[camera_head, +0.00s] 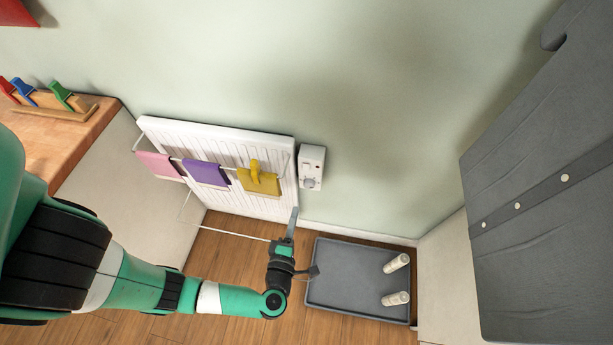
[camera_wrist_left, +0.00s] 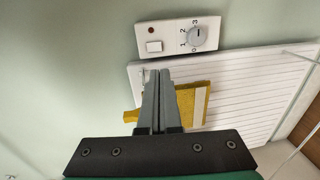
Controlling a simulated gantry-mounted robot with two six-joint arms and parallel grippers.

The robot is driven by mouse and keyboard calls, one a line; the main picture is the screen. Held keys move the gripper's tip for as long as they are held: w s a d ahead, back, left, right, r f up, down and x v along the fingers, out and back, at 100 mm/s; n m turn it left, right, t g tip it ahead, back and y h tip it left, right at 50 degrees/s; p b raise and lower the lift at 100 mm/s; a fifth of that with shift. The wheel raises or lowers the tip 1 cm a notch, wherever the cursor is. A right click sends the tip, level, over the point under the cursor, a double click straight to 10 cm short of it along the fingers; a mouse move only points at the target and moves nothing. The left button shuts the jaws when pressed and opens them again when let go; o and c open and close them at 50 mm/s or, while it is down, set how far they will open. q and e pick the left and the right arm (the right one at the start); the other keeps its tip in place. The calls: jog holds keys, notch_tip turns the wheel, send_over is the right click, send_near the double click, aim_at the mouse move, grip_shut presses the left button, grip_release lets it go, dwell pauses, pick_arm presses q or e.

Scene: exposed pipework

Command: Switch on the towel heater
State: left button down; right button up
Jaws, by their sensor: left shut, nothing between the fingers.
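The towel heater is a white ribbed radiator (camera_head: 222,140) on the wall, with pink (camera_head: 160,165), purple (camera_head: 206,173) and yellow (camera_head: 259,183) cloths on its rail. A white control box (camera_head: 311,160) is on the wall to its right. In the left wrist view the box (camera_wrist_left: 172,36) has a round grey knob (camera_wrist_left: 201,36) with numbers, a white button (camera_wrist_left: 154,46) and a dark red lamp (camera_wrist_left: 151,30). I cannot tell the knob's setting. My left gripper (camera_head: 294,211) is shut and empty, below the box in the head view; its fingertips (camera_wrist_left: 157,73) appear apart from it.
A grey tray (camera_head: 345,275) with two pale cylinders (camera_head: 397,263) lies on the wooden floor. A wooden counter (camera_head: 60,135) with coloured pegs is at the left. A large dark grey panel (camera_head: 550,200) fills the right. The wall above the box is clear.

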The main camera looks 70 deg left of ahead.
aim_at(306, 170)
pick_arm(q)
jog(key=b+x, duration=0.4)
jog(key=x, duration=0.9)
jog(key=shift+a+f+b, duration=0.1)
jog(key=shift+b, duration=0.2)
jog(key=shift+w+a, duration=0.2)
jog(key=shift+a, duration=0.2)
pick_arm(e)
jog(key=shift+f, duration=2.45)
